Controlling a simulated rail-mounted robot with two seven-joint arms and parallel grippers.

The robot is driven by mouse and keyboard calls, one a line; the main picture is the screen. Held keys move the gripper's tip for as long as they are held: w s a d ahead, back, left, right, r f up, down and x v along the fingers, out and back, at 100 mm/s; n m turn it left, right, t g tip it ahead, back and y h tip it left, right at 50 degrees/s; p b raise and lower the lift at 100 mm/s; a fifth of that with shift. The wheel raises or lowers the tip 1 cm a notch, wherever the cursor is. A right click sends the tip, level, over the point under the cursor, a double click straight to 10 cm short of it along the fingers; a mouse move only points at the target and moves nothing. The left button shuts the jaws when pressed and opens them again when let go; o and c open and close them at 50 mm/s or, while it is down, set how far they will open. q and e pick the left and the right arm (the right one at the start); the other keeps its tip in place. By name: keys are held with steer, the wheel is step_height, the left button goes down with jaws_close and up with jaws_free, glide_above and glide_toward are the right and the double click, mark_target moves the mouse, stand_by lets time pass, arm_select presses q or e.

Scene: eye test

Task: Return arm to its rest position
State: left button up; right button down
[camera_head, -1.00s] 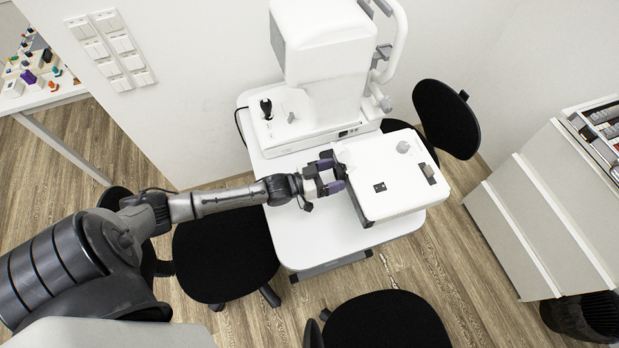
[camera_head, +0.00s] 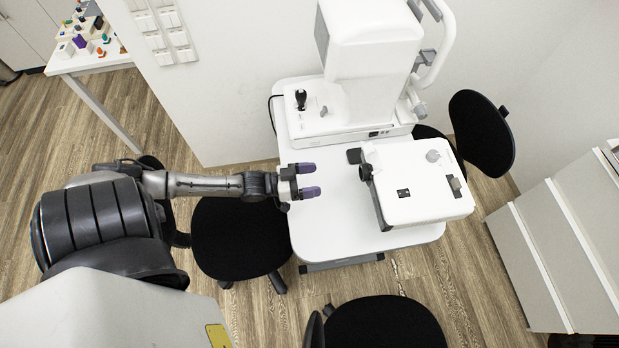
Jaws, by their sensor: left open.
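My left gripper (camera_head: 307,181) is in the middle of the head view, with its arm coming in from the left. Its two purple-tipped fingers are apart and nothing is between them. It is over the left part of the white table (camera_head: 330,222). A clear gap separates the fingertips from the white box-shaped device (camera_head: 425,205) on the right of the table. That device has a dark round knob (camera_head: 366,173) on its left side. My right gripper is not in view.
A tall white eye-test machine (camera_head: 372,75) with a black joystick (camera_head: 301,98) stands at the table's back. Black chairs stand left (camera_head: 238,238), in front (camera_head: 385,325) and back right (camera_head: 483,135). White drawers (camera_head: 560,250) are at right; a side table (camera_head: 90,62) with small objects is back left.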

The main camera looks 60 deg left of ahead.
arm_select(q)
steer(key=shift+s, duration=0.15)
stand_by(0.4)
steer(key=f+g+y, duration=0.1)
steer(key=f, duration=0.1)
steer(key=s+f+m+g+y, duration=0.1)
steer(key=f+g, duration=0.1)
steer(key=f, duration=0.1)
steer(key=a+f+g+y, duration=0.1)
steer(key=f+g, duration=0.1)
steer(key=shift+s+a+f+m, duration=0.1)
steer(key=shift+s+f+m, duration=0.1)
steer(key=shift+m, duration=0.2)
steer(key=s+f+g+y, duration=0.1)
steer(key=s+f+m+g, duration=0.1)
steer(key=g, duration=0.1)
steer(key=shift+a+y, duration=0.15)
steer(key=shift+y, duration=0.25)
steer(key=shift+s+r+m+g+y, duration=0.25)
steer(key=shift+s+m+g+y, duration=0.25)
steer(key=shift+s+g+y, duration=0.6)
steer(key=s+d+r+n+g, duration=0.1)
steer(key=s+d+r+n, duration=0.1)
steer(key=s+d+r, duration=0.45)
steer(key=s+d+r+n+g, duration=0.2)
steer(key=d+r, duration=0.1)
steer(key=d, duration=0.6)
step_height(320, 180, up, 26)
steer(key=p, duration=2.6)
steer(key=shift+s, duration=0.2)
